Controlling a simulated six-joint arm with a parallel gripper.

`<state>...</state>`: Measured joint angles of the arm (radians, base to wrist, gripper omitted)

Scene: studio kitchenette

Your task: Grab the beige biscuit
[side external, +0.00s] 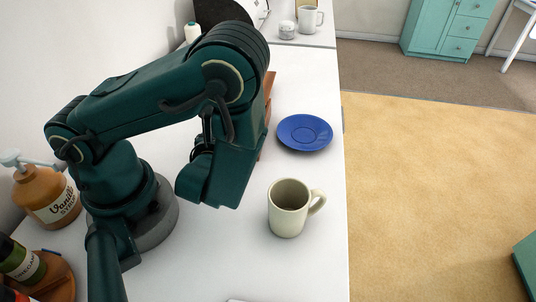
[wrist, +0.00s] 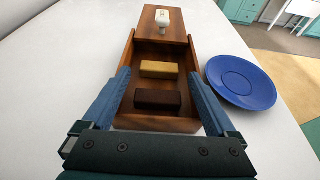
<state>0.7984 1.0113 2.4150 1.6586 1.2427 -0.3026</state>
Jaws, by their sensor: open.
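The beige biscuit (wrist: 159,69) is a yellowish-tan bar lying across the inside of a brown wooden box (wrist: 129,60). A dark brown bar (wrist: 158,100) lies in the same box, nearer to my gripper. My gripper (wrist: 160,74) is open, with one blue finger on each side of the box in the wrist view and nothing held between them. The height of the fingers over the box is hard to tell. In the side external view the box (side external: 271,88) shows only as an edge behind my arm, and the biscuit and my fingers are hidden.
A white knob (wrist: 163,18) stands on the box's far wooden lid (wrist: 150,32). A blue saucer (side external: 304,133) lies close to the right of the box. A cream mug (side external: 288,208) stands near the counter's right edge. A syrup bottle (side external: 46,199) stands at the left.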

